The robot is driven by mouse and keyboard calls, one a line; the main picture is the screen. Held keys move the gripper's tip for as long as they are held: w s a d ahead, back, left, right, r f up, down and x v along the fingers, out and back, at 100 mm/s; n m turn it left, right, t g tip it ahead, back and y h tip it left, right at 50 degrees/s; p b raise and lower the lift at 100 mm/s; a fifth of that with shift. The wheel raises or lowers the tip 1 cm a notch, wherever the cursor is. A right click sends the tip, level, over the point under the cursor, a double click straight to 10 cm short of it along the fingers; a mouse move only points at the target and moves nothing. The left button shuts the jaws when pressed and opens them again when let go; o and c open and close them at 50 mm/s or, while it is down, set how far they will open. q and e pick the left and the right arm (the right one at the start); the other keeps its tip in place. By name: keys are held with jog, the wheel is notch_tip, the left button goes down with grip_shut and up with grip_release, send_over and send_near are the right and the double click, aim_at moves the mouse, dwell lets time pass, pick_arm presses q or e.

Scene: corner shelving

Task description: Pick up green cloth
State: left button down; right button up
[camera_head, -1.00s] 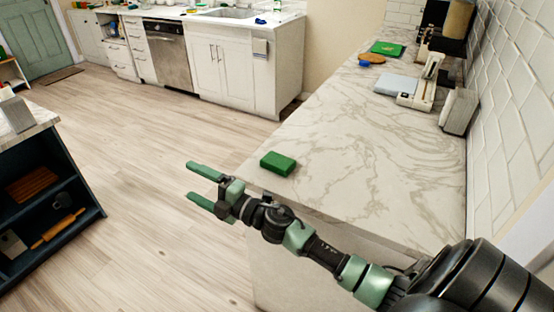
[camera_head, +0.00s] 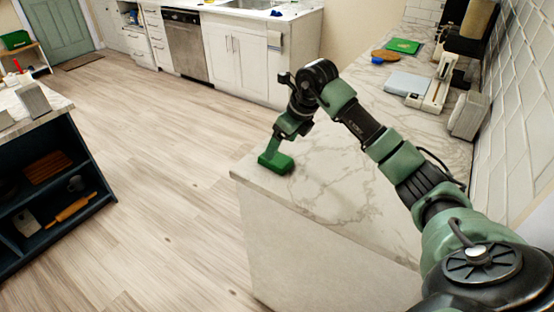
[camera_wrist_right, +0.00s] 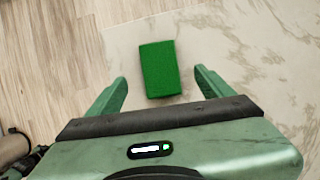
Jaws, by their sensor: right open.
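The green cloth (camera_head: 281,164) is a small folded block lying flat on the marble counter, near its front left corner. My right gripper (camera_head: 272,158) points down over it, with its fingers overlapping the cloth in the head view. In the right wrist view the cloth (camera_wrist_right: 160,68) lies ahead of and between the two open fingertips of the right gripper (camera_wrist_right: 160,82), with a gap on each side. Whether the fingers are level with the cloth or above it I cannot tell. My left gripper is not in view.
The marble counter (camera_head: 330,180) is clear around the cloth; its edge drops to the floor just left of it. A grey scale-like item (camera_head: 407,84), a green board (camera_head: 402,46) and appliances stand farther back along the tiled wall. A dark shelf unit (camera_head: 50,190) is at left.

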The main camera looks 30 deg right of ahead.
aim_at(276, 158)
jog(key=p+x, duration=0.1)
jog(key=x, duration=0.3)
jog(key=shift+f+p, duration=0.35)
jog(key=shift+w+f, duration=0.2)
jog(key=shift+f, duration=0.25)
jog(key=shift+f, duration=0.25)
jog(key=c, duration=1.4)
jog(key=shift+c, duration=0.2)
jog(key=shift+r, duration=0.15)
